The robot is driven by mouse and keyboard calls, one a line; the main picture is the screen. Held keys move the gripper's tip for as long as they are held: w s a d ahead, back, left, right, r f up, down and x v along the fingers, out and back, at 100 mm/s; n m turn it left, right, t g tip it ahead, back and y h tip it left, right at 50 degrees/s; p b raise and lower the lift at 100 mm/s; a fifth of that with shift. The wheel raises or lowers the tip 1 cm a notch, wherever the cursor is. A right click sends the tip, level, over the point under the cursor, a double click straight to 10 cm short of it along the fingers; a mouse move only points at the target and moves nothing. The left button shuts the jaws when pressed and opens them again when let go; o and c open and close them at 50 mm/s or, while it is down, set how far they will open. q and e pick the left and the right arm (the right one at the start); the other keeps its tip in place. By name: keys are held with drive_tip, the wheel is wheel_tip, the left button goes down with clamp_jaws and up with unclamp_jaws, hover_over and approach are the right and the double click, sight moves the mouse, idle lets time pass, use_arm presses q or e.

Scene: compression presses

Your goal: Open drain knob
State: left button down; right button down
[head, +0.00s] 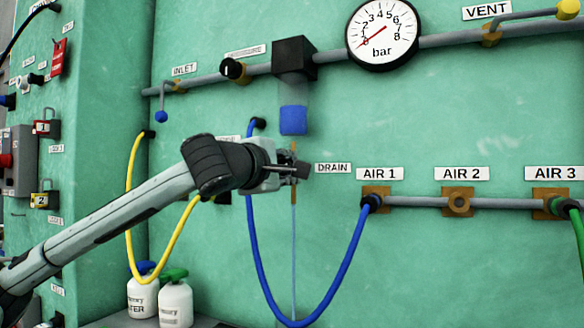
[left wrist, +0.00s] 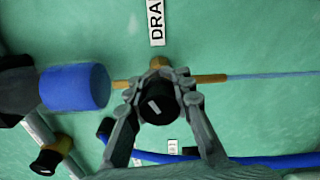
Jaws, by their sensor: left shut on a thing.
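The drain knob is the black round knob (left wrist: 158,102) in the left wrist view, on a brass fitting (left wrist: 212,79) in a thin vertical line. My left gripper (left wrist: 160,90) is shut on it, one finger on either side. In the head view my left gripper (head: 291,173) reaches in from the left, just left of the DRAIN label (head: 333,168); it hides most of the knob. The blue-bottomed bowl (head: 293,120) hangs above, apart from the gripper. The knob's marking shows as a short pale bar. My right gripper is not in view.
A blue hose (head: 255,250) loops below and around the gripper to AIR 1. A yellow hose (head: 129,210) hangs behind my arm. A pressure gauge (head: 382,35) and the grey upper pipe (head: 450,40) are above. Two white bottles (head: 176,302) stand low left.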

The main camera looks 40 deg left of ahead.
use_arm(q)
drive_tip(key=m, duration=0.5)
idle(0.6)
drive_tip(key=c, duration=1.3)
unclamp_jaws()
drive_tip(key=shift+s+d+r, duration=0.1)
drive_tip(key=shift+s, duration=0.05)
drive_tip(key=v, duration=1.1)
drive_tip(key=shift+s, duration=0.35)
